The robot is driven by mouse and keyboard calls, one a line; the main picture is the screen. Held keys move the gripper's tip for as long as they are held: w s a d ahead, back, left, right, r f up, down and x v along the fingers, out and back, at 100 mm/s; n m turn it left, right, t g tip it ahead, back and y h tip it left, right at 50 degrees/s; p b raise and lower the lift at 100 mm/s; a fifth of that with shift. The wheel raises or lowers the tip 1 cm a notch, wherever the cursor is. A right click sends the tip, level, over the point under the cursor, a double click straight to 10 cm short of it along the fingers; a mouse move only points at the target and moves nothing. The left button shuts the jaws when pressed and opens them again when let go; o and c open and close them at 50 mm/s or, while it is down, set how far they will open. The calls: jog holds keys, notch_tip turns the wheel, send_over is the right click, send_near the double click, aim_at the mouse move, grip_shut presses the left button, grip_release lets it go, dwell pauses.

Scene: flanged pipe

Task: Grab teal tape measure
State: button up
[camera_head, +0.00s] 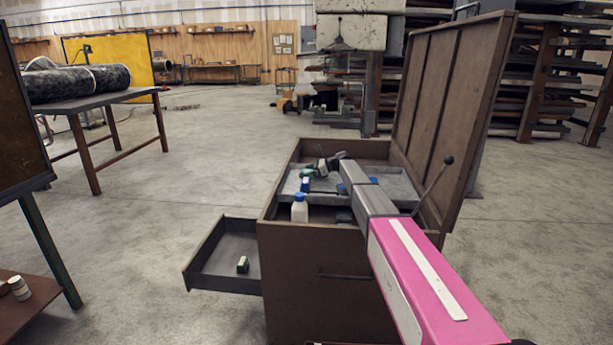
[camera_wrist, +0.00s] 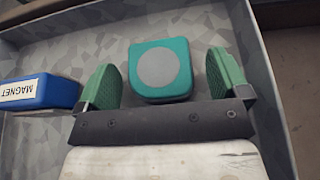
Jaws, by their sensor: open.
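The teal tape measure (camera_wrist: 160,68), a rounded square block with a grey disc on its face, lies on the grey floor of a tray (camera_wrist: 215,15) in the wrist view. My gripper (camera_wrist: 162,64) is open, with one green finger on each side of it. In the head view my gripper (camera_head: 315,170) is small, over the tray inside the brown chest (camera_head: 310,255); I cannot clearly make out the tape measure there.
A blue block marked MAGNET (camera_wrist: 40,92) lies just left of the left finger. A white bottle (camera_head: 300,210) with a blue cap stands in the chest. The raised lid (camera_head: 445,110) stands at the right.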

jog(key=shift+c, duration=0.3)
jog(key=c, duration=1.1)
jog(key=shift+r, duration=0.1)
